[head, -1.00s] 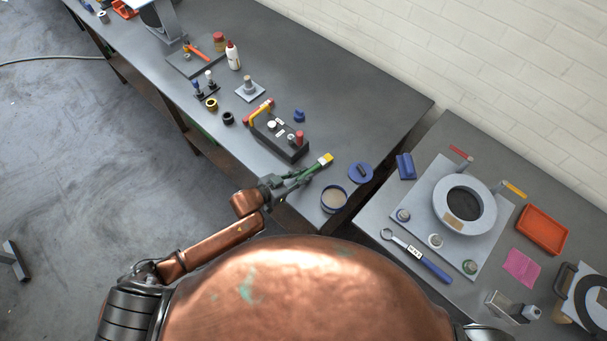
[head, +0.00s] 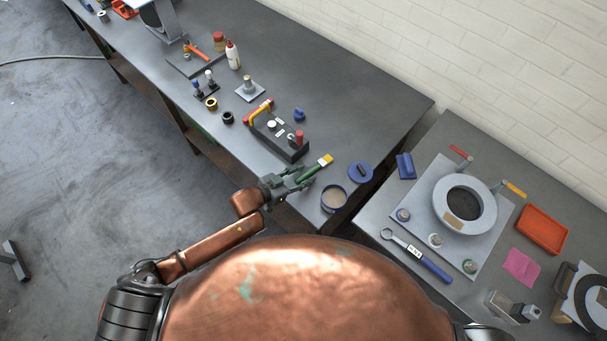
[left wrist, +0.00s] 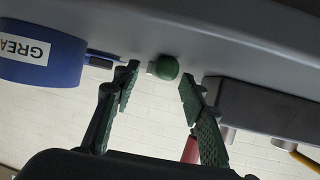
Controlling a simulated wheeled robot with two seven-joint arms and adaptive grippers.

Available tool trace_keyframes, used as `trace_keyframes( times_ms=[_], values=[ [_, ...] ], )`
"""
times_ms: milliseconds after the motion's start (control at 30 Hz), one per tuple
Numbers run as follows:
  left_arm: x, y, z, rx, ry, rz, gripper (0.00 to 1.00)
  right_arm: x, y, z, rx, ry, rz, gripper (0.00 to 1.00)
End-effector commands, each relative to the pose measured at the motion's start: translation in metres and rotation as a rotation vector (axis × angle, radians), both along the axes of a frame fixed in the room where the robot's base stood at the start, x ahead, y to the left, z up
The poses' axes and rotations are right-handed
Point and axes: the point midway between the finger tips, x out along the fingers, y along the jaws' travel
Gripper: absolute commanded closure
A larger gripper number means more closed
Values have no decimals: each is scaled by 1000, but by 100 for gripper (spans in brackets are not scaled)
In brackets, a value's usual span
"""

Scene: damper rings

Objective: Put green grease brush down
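The green grease brush (head: 314,172), with a yellow band and pale bristles, lies at the near end of the long grey bench, bristles pointing away to the right. My left gripper (head: 306,177) is around its handle with its fingers spread. In the left wrist view the round green handle end (left wrist: 167,68) sits between the two fingertips (left wrist: 159,83), with a visible gap to each. The brush appears to rest on the bench top. My right gripper is not in view.
A blue grease tin (head: 334,198) stands just right of the gripper, its blue lid (head: 360,173) beyond. A dark block (head: 278,138) with red and yellow handles stands behind the brush. The right bench holds a plate with a grey ring (head: 490,211).

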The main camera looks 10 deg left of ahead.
Motion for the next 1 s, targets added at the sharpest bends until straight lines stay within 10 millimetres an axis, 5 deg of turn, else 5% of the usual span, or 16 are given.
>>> trace_keyframes(
  times_ms=[367,1000],
  values=[
    [-4,4,1,1,0,1,58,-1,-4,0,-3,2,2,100],
    [-76,73,42,1,1,0,58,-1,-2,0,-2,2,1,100]
  ],
)
